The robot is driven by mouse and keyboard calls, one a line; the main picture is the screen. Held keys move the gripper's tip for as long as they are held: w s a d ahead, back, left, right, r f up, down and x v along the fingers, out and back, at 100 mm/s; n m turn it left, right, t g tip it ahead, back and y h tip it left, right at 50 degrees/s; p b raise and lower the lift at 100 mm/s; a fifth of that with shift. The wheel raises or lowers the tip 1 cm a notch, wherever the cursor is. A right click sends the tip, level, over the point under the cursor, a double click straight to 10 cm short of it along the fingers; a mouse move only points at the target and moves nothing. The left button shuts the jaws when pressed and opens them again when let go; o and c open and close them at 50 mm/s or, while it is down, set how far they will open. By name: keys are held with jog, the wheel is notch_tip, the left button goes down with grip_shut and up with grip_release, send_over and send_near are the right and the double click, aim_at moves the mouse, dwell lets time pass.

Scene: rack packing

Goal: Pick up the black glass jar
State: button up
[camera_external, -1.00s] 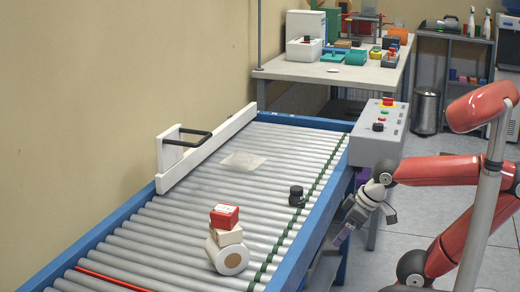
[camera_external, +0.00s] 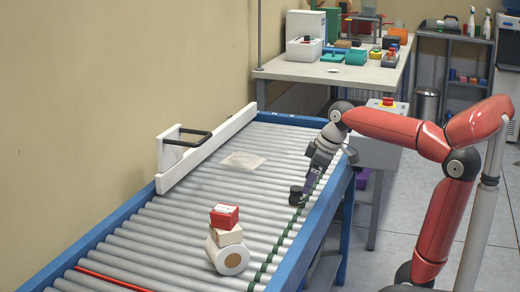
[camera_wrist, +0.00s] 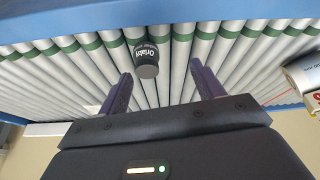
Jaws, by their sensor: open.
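The black glass jar (camera_external: 296,196) stands on the conveyor rollers near the right blue rail. In the wrist view the jar (camera_wrist: 147,57) shows a dark band with white lettering and a grey end. It lies ahead of the fingertips and between their lines, nearer the left finger. My gripper (camera_external: 308,193) is over the conveyor right beside the jar, pointing down. In the wrist view my gripper (camera_wrist: 157,77) has its two purple fingers spread wide with nothing between them. I cannot tell whether a finger touches the jar in the outside view.
A flat clear packet (camera_external: 243,160) lies farther back. Rollers around the jar are clear.

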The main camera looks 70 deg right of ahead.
aim_at(299, 189)
jog(key=shift+w+d+r, duration=0.2)
jog(key=shift+w+d, duration=0.6)
jog(key=shift+d, duration=0.25)
jog(key=x, duration=0.7)
jog(key=shift+d+f+b, duration=0.1)
jog(key=shift+f+b, duration=0.1)
jog(key=shift+b, duration=0.15)
jog(key=c, duration=1.2)
jog(key=shift+o, duration=0.2)
